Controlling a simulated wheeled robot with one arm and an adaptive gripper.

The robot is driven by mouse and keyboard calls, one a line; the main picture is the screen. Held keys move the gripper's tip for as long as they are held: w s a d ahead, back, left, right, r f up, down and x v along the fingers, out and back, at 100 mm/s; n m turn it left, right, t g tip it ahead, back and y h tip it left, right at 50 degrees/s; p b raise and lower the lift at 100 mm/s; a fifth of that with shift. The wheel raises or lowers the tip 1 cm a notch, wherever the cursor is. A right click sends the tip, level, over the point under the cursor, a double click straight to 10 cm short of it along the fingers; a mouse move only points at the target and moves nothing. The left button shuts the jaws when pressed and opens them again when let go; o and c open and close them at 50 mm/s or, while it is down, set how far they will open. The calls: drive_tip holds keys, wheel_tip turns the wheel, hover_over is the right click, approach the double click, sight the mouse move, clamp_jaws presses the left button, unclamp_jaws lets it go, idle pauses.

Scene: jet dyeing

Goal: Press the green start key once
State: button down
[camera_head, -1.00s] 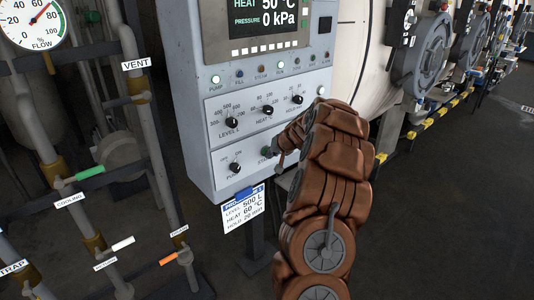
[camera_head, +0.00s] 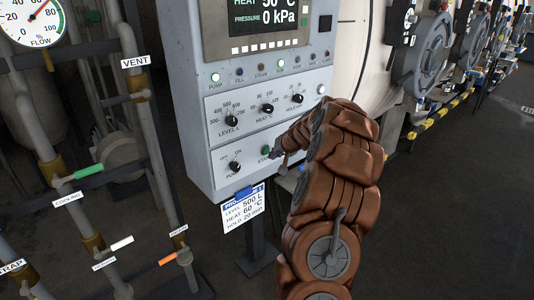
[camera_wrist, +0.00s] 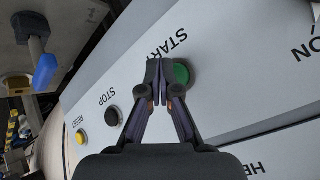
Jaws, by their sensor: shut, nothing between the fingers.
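The green start key (camera_wrist: 181,74) is on the pale control panel, beside the word START in the wrist view. In the head view the green key (camera_head: 265,150) shows at the panel's lower part, close to my gripper (camera_head: 279,155). In the wrist view my gripper (camera_wrist: 156,84) is shut and empty. Its fingertips are beside the green key and overlap its left edge in the picture. I cannot tell whether they touch the key or the panel.
A black stop key (camera_wrist: 112,116) and a yellow reset key (camera_wrist: 82,137) lie in line with the start key. The pump knob (camera_head: 234,167) is left of it. A recipe card (camera_head: 243,209) hangs below the panel. Valve pipes (camera_head: 150,140) stand at left.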

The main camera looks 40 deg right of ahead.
drive_tip(key=shift+s, duration=0.1)
drive_tip(key=shift+s+b, duration=1.15)
drive_tip(key=shift+s, duration=1.25)
drive_tip(key=shift+a, duration=0.1)
